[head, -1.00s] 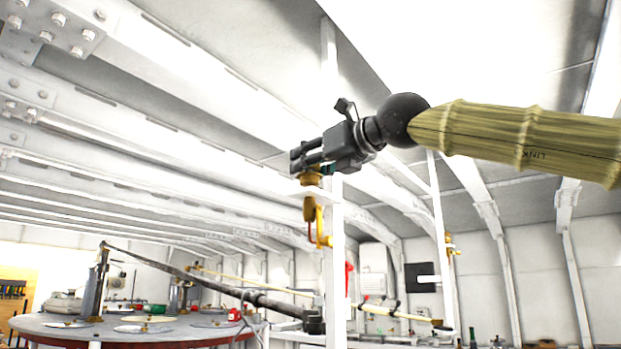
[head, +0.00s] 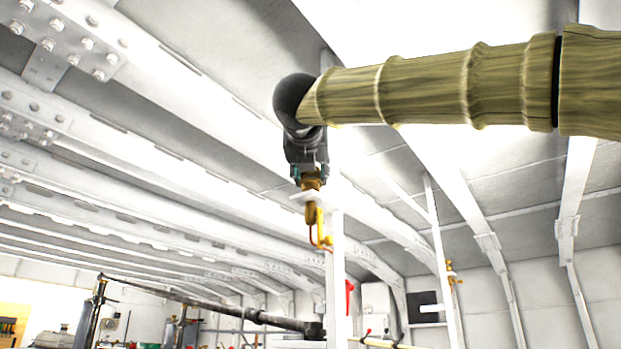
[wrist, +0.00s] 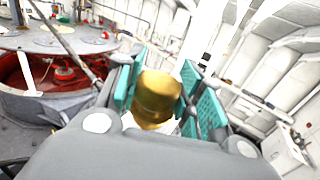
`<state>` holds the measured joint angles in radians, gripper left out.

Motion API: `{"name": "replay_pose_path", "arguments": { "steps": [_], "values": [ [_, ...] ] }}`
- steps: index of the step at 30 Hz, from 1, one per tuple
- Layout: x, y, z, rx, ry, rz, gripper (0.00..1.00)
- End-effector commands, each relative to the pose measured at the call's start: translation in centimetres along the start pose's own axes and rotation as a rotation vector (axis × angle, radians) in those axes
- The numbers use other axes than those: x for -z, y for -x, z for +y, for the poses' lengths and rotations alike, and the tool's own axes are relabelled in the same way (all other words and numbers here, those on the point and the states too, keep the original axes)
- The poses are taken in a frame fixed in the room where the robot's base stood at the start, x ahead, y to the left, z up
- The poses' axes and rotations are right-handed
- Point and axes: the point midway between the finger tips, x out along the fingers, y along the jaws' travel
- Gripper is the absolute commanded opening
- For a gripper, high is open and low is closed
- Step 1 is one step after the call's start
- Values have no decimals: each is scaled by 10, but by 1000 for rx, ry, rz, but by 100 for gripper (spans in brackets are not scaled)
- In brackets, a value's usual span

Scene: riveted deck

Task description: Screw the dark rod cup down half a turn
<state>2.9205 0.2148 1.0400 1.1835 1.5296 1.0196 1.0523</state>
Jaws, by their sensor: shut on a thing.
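A brass cup (wrist: 157,95) sits between the teal-padded fingers of my gripper (wrist: 160,98) in the wrist view. My gripper (head: 311,174) is shut on it, and both pads lie against its sides. In the head view the brass cup (head: 312,184) shows just under the fingers, above a small white bracket (head: 300,194) on a white post. A brass body (head: 311,214) with a yellow handle hangs below the bracket. A long dark rod (head: 215,308) runs across the lower left, apart from my gripper. The fingers hide part of the cup, and its thread cannot be seen.
The white post (head: 336,275) stands close beside the brass fitting. Riveted white beams (head: 130,145) slope overhead, close to my arm. In the wrist view, a round grey-topped table (wrist: 50,42) with a red inside is at the left, and a white shelf (wrist: 260,115) is at the right.

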Motion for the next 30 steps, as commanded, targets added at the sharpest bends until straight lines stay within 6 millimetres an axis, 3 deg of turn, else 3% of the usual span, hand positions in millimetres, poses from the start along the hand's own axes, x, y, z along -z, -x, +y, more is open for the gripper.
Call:
{"name": "replay_pose_path", "arguments": {
  "steps": [30],
  "values": [
    [-4,-1,0,921,0,-2,13]
  ]
}}
